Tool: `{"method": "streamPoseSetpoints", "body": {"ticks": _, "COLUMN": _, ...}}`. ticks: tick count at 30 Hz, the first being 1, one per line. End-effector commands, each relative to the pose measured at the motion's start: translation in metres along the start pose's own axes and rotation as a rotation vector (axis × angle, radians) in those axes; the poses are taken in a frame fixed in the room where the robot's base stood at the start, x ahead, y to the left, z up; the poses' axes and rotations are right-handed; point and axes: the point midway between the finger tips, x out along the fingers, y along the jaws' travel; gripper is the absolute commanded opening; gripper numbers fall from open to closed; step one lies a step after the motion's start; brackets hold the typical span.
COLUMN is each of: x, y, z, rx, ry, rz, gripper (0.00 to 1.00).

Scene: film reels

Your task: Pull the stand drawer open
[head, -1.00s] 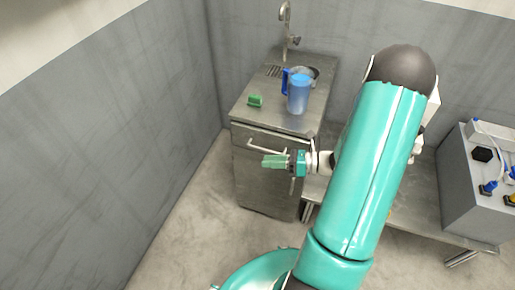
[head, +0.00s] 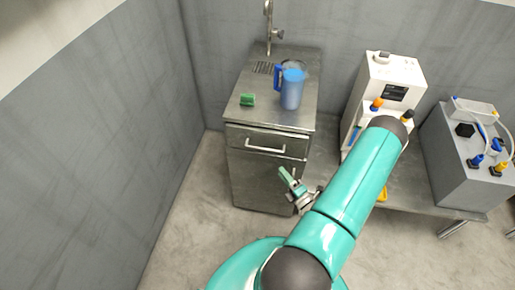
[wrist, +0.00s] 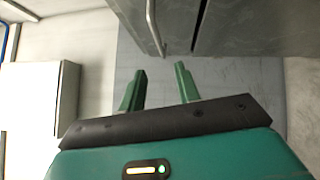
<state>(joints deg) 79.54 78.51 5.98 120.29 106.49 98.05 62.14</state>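The stand (head: 262,185) is a grey metal cabinet with a sink top. Its drawer (head: 240,138) is at the top of the front, with a pale bar handle (head: 265,149); the drawer looks shut in the head view. My gripper (head: 284,174) is in front of the stand, below and right of the handle. In the wrist view, my gripper (wrist: 160,75) shows its two green fingers apart with nothing between them. A bar handle (wrist: 152,25) shows beyond the fingertips, apart from them, beside a dark gap in the metal front.
A blue pitcher (head: 291,92) and a green sponge (head: 247,99) stand on the stand's top near the tap (head: 269,25). To the right, a low table bears a white machine (head: 388,80) and a grey box (head: 455,160). The floor left of the stand is clear.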

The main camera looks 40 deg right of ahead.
Motion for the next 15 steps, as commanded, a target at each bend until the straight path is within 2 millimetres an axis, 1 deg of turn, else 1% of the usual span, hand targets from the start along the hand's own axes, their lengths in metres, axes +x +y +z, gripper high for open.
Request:
{"method": "streamPoseSetpoints", "body": {"ticks": 2, "x": 0.000, "y": -0.001, "z": 0.003, "rx": 0.002, "ry": -0.009, "rz": -0.002, "gripper": 0.33}}
{"method": "streamPoseSetpoints", "body": {"ticks": 5, "x": 0.008, "y": -0.001, "z": 0.005, "rx": 0.000, "ry": -0.007, "rz": 0.000, "gripper": 0.33}}
{"method": "streamPoseSetpoints", "body": {"ticks": 8, "x": 0.024, "y": -0.001, "z": 0.005, "rx": 0.000, "ry": -0.004, "rz": 0.000, "gripper": 0.33}}
{"method": "streamPoseSetpoints", "body": {"ticks": 15, "x": 0.071, "y": 0.000, "z": 0.005, "rx": -0.002, "ry": -0.002, "rz": 0.001, "gripper": 0.33}}
